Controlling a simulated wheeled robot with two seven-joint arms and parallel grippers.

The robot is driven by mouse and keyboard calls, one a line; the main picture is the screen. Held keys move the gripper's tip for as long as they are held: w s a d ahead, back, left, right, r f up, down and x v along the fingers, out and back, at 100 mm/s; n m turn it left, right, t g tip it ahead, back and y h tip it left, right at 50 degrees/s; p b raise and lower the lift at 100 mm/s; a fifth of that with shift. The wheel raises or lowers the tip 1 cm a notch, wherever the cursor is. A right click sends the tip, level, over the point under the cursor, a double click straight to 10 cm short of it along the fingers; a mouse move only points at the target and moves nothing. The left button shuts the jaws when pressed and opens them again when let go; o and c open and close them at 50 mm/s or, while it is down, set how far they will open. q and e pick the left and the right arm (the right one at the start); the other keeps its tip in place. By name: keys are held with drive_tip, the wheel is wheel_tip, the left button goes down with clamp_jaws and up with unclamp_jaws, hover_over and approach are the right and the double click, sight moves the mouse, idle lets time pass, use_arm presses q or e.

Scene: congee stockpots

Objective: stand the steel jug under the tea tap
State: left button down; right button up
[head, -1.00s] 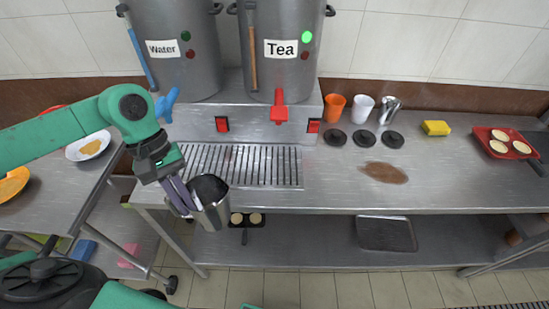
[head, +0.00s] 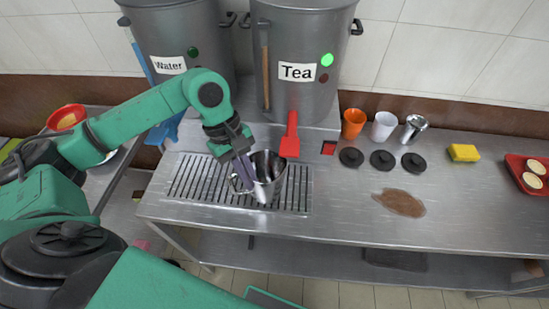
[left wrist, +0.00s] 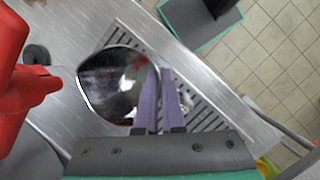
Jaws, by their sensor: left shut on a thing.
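The steel jug (head: 268,168) is over the slotted drip grate, just below and slightly left of the red tea tap (head: 290,140). My left gripper (head: 243,174) is shut on the jug's near left side, its purple fingers at the handle. In the left wrist view, the open mouth of the jug (left wrist: 115,88) lies beside the fingers (left wrist: 158,105), and the red tap (left wrist: 28,85) is at the left, apart from the rim. I cannot tell whether the jug's base touches the grate. My right gripper is out of view.
The Tea pot (head: 305,95) and Water pot (head: 180,50) stand behind. The drip grate (head: 185,180) is otherwise bare. Black lids (head: 382,160), an orange cup (head: 354,122), a white cup (head: 383,125) and a metal cup (head: 414,128) stand right. A brown spill (head: 402,203) lies on the counter.

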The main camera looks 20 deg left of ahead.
use_arm(q)
drive_tip(key=p, duration=0.3)
hover_over(276, 168)
drive_tip(key=s+d, duration=0.1)
drive_tip(key=s, duration=0.2)
drive_tip(key=shift+w+r, duration=0.25)
drive_tip(key=shift+r, duration=0.1)
drive_tip(key=shift+a+f+p, duration=0.1)
drive_tip(key=shift+f+p, duration=0.35)
drive_tip(key=shift+f, duration=0.2)
drive_tip(key=shift+s+a+f+b, duration=0.1)
drive_tip(key=shift+f+b, duration=0.1)
drive_tip(key=shift+b, duration=0.3)
drive_tip(key=shift+f+b, duration=0.4)
drive_tip(key=shift+b, duration=0.25)
drive_tip(key=c, duration=1)
unclamp_jaws()
drive_tip(key=shift+c, duration=0.2)
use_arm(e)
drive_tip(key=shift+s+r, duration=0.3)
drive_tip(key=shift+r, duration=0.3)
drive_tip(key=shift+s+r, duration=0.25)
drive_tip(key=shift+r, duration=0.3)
